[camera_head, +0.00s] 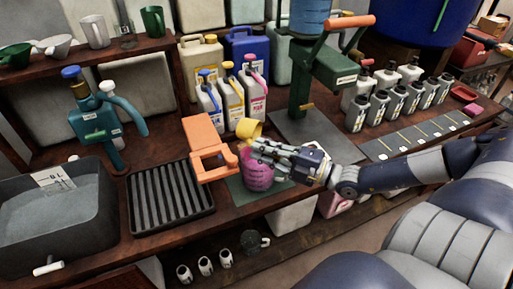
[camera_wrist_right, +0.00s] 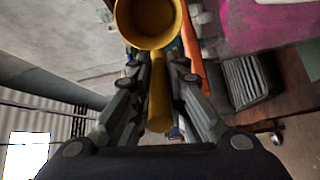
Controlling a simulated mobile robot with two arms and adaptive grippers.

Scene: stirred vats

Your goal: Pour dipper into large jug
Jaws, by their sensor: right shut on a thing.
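My right gripper (camera_head: 275,154) is shut on the handle of a yellow dipper (camera_head: 249,130). In the right wrist view the dipper's round cup (camera_wrist_right: 148,22) sits beyond the fingertips, with its handle between the fingers. In the head view the cup looks tilted and is just above a jug with pink contents (camera_head: 258,176), which I take for the large jug. The jug stands on a green mat, partly hidden behind my gripper. Pink shows at the top right of the wrist view (camera_wrist_right: 275,25). I cannot tell whether anything is in the dipper or flowing from it. My left gripper is not in view.
An orange stand (camera_head: 203,135) is close on the left of the jug. A black ribbed tray (camera_head: 170,196) and a grey vat (camera_head: 55,215) lie further left. Several small bottles (camera_head: 232,100) stand behind, and a green press (camera_head: 318,75) stands behind right.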

